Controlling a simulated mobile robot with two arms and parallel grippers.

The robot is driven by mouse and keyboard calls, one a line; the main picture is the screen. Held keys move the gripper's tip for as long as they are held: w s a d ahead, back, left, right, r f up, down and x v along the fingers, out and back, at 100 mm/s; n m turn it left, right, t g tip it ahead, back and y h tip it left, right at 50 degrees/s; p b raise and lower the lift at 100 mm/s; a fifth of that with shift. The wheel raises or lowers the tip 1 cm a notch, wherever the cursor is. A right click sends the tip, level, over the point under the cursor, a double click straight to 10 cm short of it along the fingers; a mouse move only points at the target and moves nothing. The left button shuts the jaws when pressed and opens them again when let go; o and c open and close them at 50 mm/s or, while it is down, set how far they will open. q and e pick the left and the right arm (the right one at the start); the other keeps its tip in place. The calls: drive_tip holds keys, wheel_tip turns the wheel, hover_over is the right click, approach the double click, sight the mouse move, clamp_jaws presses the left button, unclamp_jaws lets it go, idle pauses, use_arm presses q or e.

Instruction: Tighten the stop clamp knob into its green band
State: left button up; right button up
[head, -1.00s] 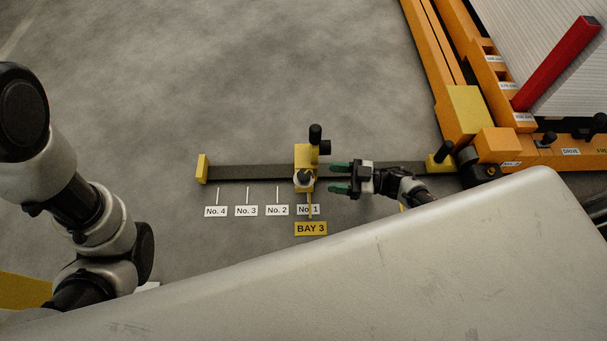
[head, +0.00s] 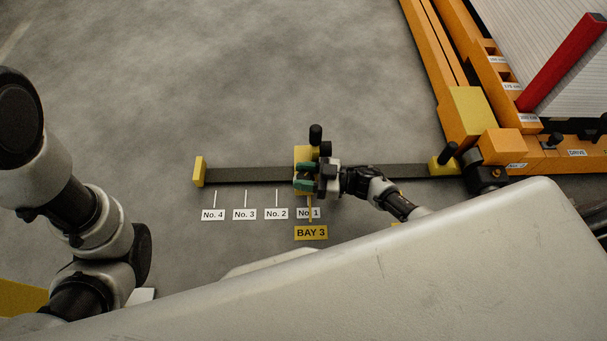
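The yellow stop clamp (head: 302,153) sits on the dark rail (head: 245,175) at the No. 1 mark, with a black upright handle on its far side. My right gripper (head: 303,177) has come in from the right, and its green fingertips lie over the front of the clamp, one on each side of the place where its knob was. The knob is mostly hidden by the fingers, and I cannot tell whether they press on it. The green band cannot be made out. Of my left arm only links show at the left; its gripper is out of view.
A yellow end block (head: 200,171) closes the rail's left end. Labels No. 4 to No. 1 and a BAY 3 sign (head: 310,232) lie in front. An orange gantry frame with a red bar (head: 562,62) stands at the right. The floor behind the rail is clear.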

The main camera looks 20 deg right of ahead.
drive_tip(key=shift+c, duration=1.2)
drive_tip(key=shift+r+m+t+h+p, duration=0.25)
drive_tip(key=shift+m+t+h+p, duration=0.25)
drive_tip(key=shift+t+p, duration=0.4)
drive_tip(key=shift+m+t+p, duration=0.3)
drive_tip(key=shift+m+p, duration=0.1)
drive_tip(key=shift+p, duration=0.05)
drive_tip(key=shift+f+t+h, duration=0.2)
drive_tip(key=shift+t+h, duration=0.1)
drive_tip(key=shift+f, duration=0.1)
drive_tip(key=o, duration=0.6)
drive_tip(key=shift+d, duration=0.1)
drive_tip(key=shift+o, duration=0.2)
